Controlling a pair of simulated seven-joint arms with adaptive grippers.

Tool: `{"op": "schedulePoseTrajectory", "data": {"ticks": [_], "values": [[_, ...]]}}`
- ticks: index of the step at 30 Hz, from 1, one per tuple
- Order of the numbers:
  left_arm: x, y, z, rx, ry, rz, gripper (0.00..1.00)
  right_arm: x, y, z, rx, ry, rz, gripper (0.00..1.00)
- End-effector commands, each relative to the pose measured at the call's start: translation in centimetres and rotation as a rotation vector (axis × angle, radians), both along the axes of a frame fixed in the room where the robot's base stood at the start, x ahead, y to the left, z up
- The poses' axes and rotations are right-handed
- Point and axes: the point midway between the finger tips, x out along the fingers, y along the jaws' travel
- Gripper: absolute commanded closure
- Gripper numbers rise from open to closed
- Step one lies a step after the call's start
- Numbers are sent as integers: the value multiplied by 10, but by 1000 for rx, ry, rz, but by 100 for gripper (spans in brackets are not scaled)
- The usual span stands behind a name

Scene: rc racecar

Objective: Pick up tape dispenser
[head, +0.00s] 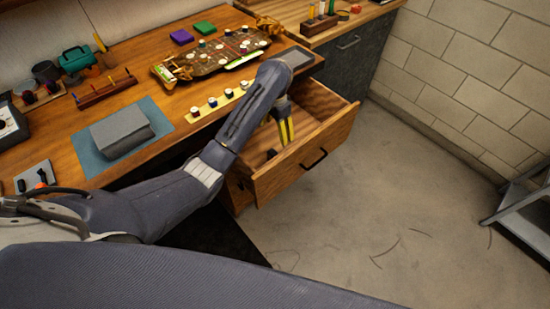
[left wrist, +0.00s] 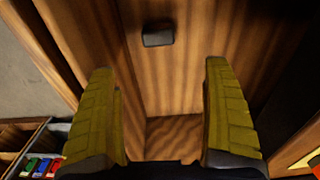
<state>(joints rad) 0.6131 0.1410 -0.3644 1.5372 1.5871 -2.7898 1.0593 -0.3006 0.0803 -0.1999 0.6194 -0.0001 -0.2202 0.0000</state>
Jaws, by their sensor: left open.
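A small dark block (head: 270,155), likely the tape dispenser though its shape is too small to confirm, lies inside the open wooden drawer (head: 318,155). In the left wrist view the dark block (left wrist: 158,36) rests on the drawer's wood, beyond the fingertips and roughly centred between them. My left gripper (head: 287,129) reaches down into the drawer from above, yellow fingers pointing down. In the left wrist view the left gripper (left wrist: 160,66) has its fingers wide apart with nothing between them. My right gripper is not in view.
The drawer front with its black handle (head: 314,160) and the side walls surround my left fingers. The workbench (head: 150,85) above holds a grey block (head: 121,131), a row of small knobs and a circuit-covered board (head: 210,60). Open floor (head: 400,210) lies to the right.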

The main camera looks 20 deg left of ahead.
Motion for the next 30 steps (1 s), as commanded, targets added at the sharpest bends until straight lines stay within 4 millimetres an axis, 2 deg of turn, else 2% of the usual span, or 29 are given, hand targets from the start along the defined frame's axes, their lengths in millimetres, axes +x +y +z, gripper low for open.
{"op": "schedulePoseTrajectory", "data": {"ticks": [17,30], "values": [[-6,3,-32,6,21,3,17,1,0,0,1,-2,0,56],[-6,2,-77,5,21,4,17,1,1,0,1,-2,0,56]]}}
